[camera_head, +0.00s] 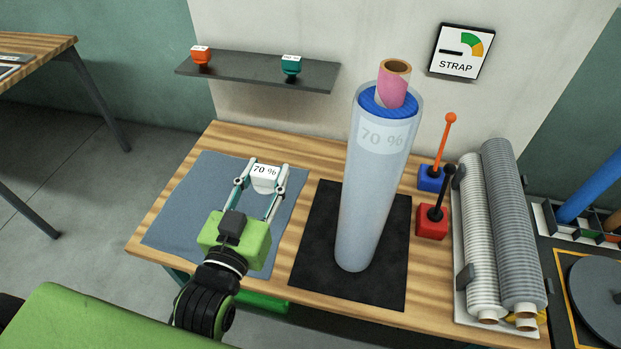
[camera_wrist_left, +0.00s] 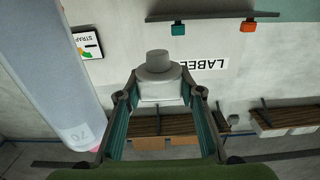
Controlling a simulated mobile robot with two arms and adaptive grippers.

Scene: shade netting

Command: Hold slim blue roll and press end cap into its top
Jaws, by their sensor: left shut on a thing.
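My left gripper (camera_head: 265,176) is shut on a white cap (camera_head: 265,180) marked "70 %", held over the blue-grey mat (camera_head: 180,205). In the left wrist view the cap (camera_wrist_left: 160,88) is a pale stepped cylinder, its narrower part outward, between the fingertips (camera_wrist_left: 160,98). A tall pale-blue roll (camera_head: 372,200), also marked "70 %", stands near upright on a black mat (camera_head: 310,255), right of the gripper and apart from it. A pink tube (camera_head: 391,88) with a brown core sticks out of its blue top (camera_head: 372,101). The roll (camera_wrist_left: 50,75) also shows in the left wrist view. My right gripper is not in view.
A shelf (camera_head: 255,72) on the wall carries an orange and a teal piece. Red (camera_head: 432,222) and blue (camera_head: 430,180) blocks with upright handles stand right of the roll. Grey ribbed rolls (camera_head: 480,240) lie farther right. A blue bar (camera_head: 590,187) leans at the right edge.

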